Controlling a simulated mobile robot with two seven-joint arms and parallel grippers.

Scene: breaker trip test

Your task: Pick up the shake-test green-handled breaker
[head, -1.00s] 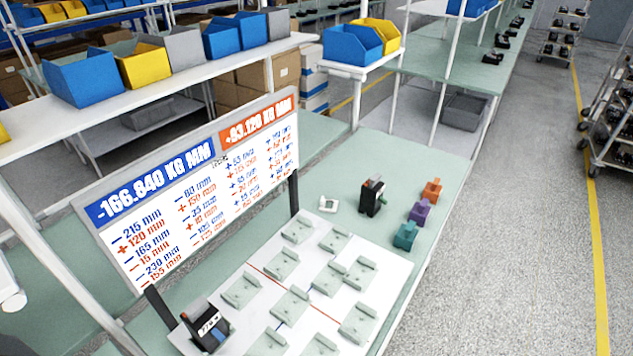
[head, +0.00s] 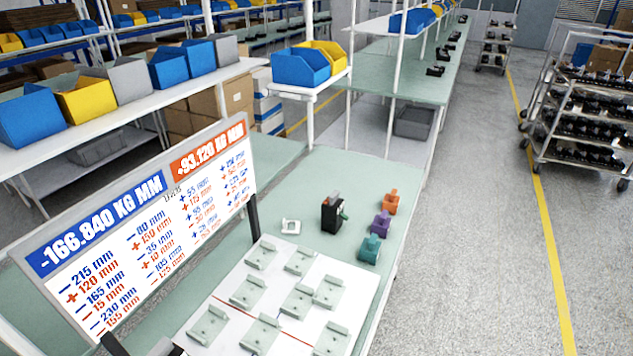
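A black breaker (head: 331,216) stands upright on the green bench top, behind the white board. A small green part shows on its right side, and its top looks greyish-red. Whether this is the shake-test breaker cannot be told. Neither of my grippers is in view.
A white board (head: 228,312) carries several pale green mounts. A teal (head: 369,249), a purple (head: 381,224) and an orange piece (head: 390,202) stand right of the breaker. A small white piece (head: 291,226) lies left of it. A sign (head: 140,235) with numbers rises at left.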

